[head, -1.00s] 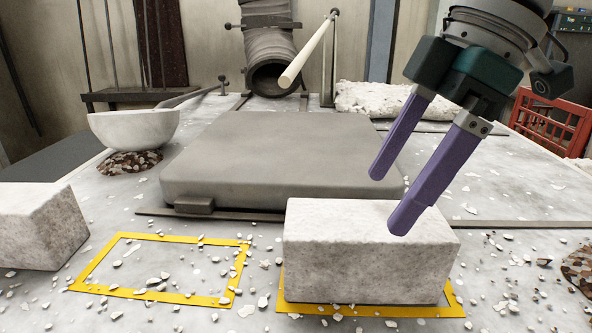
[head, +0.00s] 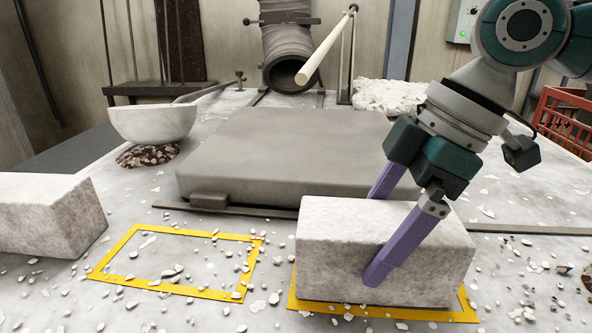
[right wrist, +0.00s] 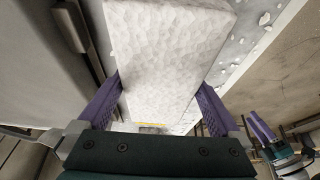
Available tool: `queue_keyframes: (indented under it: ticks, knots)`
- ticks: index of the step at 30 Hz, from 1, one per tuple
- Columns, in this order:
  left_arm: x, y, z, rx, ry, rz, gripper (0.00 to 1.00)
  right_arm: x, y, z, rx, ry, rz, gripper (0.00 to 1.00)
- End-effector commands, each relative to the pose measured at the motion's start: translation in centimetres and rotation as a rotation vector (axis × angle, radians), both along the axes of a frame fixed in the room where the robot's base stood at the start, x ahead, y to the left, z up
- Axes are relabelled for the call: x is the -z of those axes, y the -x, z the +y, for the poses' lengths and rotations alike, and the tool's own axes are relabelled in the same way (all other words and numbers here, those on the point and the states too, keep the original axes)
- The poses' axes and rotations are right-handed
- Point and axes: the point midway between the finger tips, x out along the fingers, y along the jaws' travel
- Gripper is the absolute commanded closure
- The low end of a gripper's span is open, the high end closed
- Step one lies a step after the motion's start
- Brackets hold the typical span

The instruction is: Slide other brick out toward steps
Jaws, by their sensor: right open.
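The right pale stone brick (head: 330,262) sits on a yellow frame (head: 380,312) at the front of the table. My right gripper (head: 374,236) is open around this brick, one finger in front of its near face and the other behind it, mostly hidden. In the right wrist view the brick (right wrist: 165,60) lies between the two purple fingers; firm contact cannot be told. A second brick (head: 45,215) sits at the left edge, outside the empty left yellow frame (head: 165,287). A purple finger, apparently of my left gripper (right wrist: 262,130), shows in the right wrist view; its opening is unclear.
A grey slab (head: 290,150) lies just behind the right brick. A pale bowl-shaped ladle (head: 152,123) rests on pebbles at the back left. A dark pipe (head: 290,55) and pale rod (head: 328,48) stand behind. A red crate (head: 568,120) is at right. Stone chips litter the table.

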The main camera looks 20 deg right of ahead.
Motion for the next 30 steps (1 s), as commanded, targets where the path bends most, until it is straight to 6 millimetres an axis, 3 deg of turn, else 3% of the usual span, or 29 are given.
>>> queue_keyframes:
  ticks: [6, 17, 30]
  knots:
    - [-0.2, 0.0, -0.2, -0.004, 0.007, 0.001, 0.5, 2.0, -0.4, 0.7, 0.001, -0.001, 0.001, 0.0]
    - [-0.2, 0.0, -0.3, -0.005, 0.01, 0.001, 0.5, 2.4, -0.5, 0.8, 0.0, 0.0, 0.0, 0.0]
    - [-0.2, 0.0, -0.1, -0.001, 0.003, 0.003, 0.5, 2.3, -0.5, 0.8, 0.0, 0.0, 0.0, 0.49]
